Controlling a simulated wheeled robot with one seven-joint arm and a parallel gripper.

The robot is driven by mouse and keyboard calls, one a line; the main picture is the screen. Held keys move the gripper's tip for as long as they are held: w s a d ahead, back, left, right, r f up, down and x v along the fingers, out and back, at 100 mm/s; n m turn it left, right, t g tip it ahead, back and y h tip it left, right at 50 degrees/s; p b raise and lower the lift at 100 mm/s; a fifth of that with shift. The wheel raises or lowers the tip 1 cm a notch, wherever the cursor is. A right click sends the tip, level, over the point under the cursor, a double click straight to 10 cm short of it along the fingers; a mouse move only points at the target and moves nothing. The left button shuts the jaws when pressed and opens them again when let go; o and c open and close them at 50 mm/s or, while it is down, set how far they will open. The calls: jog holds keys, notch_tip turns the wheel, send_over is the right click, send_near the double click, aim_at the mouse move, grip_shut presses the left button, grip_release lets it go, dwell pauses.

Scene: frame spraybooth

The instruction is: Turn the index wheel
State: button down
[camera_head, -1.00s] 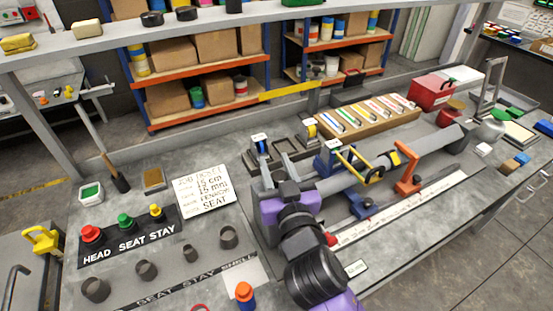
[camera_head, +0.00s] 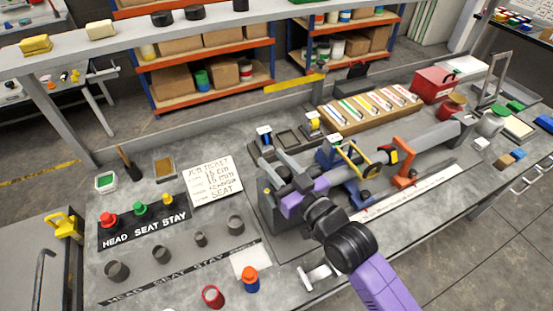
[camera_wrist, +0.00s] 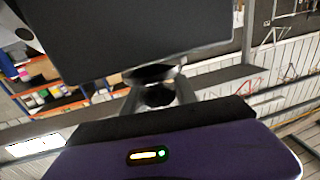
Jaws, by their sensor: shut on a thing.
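The frame fixture (camera_head: 425,143) lies along the bench, with a grey block (camera_head: 290,218) at its left end. My gripper (camera_head: 276,168) is at this left end, its two grey fingers reaching up and left from its purple body. In the wrist view the fingers (camera_wrist: 158,92) close around a small dark round part (camera_wrist: 158,96), which looks like part of the index wheel. A large dark flat face (camera_wrist: 140,35) fills the top of that view. The rest of the wheel is hidden or cannot be made out, so its angle cannot be told.
A job ticket (camera_head: 213,185) and a board with red, green and yellow caps (camera_head: 140,222) lie left of the fixture. An orange-topped blue bottle (camera_head: 250,279) and a red cup (camera_head: 212,297) stand near the front edge. A tray of coloured strips (camera_head: 368,107) is behind.

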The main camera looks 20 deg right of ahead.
jog(key=shift+a+f+n+g+y+b, duration=0.1)
jog(key=shift+a+n+g+y+b, duration=0.1)
jog(key=shift+n+y+b, duration=0.55)
jog(key=shift+a+f+n+g+y+b, duration=0.15)
jog(key=shift+n+y+b, duration=0.3)
jog(key=shift+y, duration=0.5)
jog(key=shift+s+g+y+b, duration=0.1)
jog(key=shift+g+y+b, duration=0.25)
jog(key=shift+b, duration=0.4)
jog(key=n+y+b, duration=0.1)
jog(key=y+b, duration=0.1)
jog(key=b, duration=0.1)
jog(key=shift+a+f+n+g, duration=0.1)
jog(key=shift+a+n+g, duration=0.05)
jog(key=shift+n+g, duration=0.25)
jog(key=shift+s+n+y+b, duration=0.1)
jog(key=shift+n+y+b, duration=0.25)
jog(key=shift+b, duration=0.75)
jog(key=n+g+y+b, duration=0.1)
jog(key=b, duration=0.3)
jog(key=shift+s+a+g+y+b, duration=0.1)
jog(key=shift+a+g+y+b, duration=0.05)
jog(key=shift+g+y+b, duration=0.2)
jog(key=shift+s+a+n+g+y+b, duration=0.15)
jog(key=shift+n+g+y+b, duration=0.5)
jog(key=shift+b, duration=1.25)
jog(key=c, duration=1)
grip_release()
jog(key=shift+r, duration=0.25)
jog(key=shift+c, duration=0.2)
